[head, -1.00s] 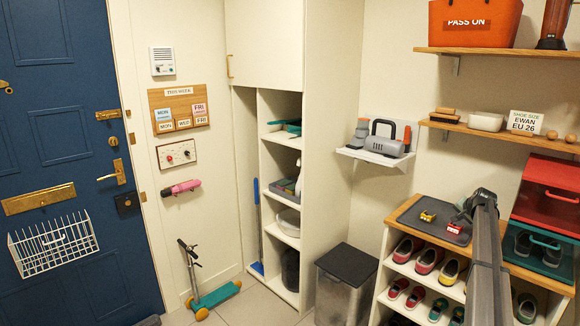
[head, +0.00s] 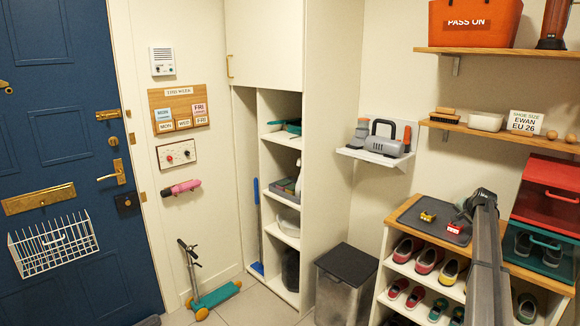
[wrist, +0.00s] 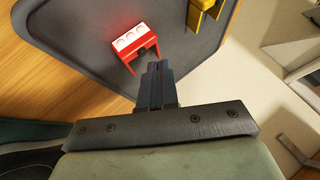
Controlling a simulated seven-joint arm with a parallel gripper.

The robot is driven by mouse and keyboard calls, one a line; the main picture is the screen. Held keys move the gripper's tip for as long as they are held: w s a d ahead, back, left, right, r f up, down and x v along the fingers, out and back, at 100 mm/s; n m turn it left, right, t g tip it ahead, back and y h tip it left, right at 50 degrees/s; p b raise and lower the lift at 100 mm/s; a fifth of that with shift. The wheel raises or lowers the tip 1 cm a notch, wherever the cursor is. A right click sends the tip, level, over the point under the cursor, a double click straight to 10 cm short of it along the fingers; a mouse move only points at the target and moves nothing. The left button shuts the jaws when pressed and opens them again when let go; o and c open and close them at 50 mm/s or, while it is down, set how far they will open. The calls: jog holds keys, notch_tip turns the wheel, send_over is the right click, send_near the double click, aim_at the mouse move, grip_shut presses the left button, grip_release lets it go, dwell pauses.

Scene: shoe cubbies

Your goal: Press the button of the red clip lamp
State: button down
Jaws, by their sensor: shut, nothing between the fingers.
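The red clip lamp (wrist: 133,40) lies on the dark tray in the wrist view, with several white round lights on its top face and two red legs toward me. A small dark part (wrist: 142,53) shows between the legs; I cannot tell for sure whether it is the button. A faint red glow lies on the tray beside the lamp. In the head view the red lamp (head: 455,228) is small, at the tray's right. My gripper (wrist: 154,66) is shut and empty, its tips right at the lamp's near side. I cannot tell whether they touch it.
A yellow clip lamp (head: 427,216) is left of the red one on the tray (head: 410,218), and shows at the top of the wrist view (wrist: 203,14). The tray is on a wooden-topped shoe rack (head: 520,272). Red (head: 550,180) and teal (head: 541,262) boxes stand right of my arm.

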aim_at(456, 226)
jog(key=shift+f, duration=0.15)
dwell(0.3)
jog(key=shift+f, duration=0.45)
dwell(0.4)
jog(key=shift+r, duration=0.6)
notch_tip(456, 226, up, 6)
jog(key=shift+w+d, duration=0.15)
dwell(0.8)
dwell(0.5)
